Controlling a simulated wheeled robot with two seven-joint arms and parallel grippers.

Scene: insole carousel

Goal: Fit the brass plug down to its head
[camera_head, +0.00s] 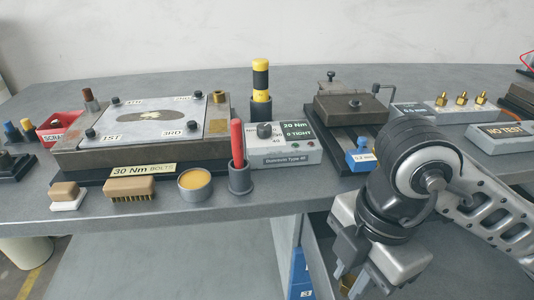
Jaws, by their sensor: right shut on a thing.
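My right gripper (352,272) hangs low in front of the table's front edge, at the bottom of the head view. It is shut on a small brass-coloured piece (345,284), mostly hidden by the fingers; I cannot tell its full shape. Several brass fittings (462,99) stand upright on a grey block at the right. Another brass-coloured fitting (218,97) sits at the right back corner of the plate fixture (130,157), labelled 30 Nm bolts. My left gripper is out of view.
On the table (300,197) stand a torque box (285,151), a red-handled tool in a holder (238,150), a yellow-black tool (261,80), a brush (129,188), a cup of yellow paste (195,181), a blue bottle (360,157) and a clamp fixture (349,108). A red scrap bin (60,126) is left.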

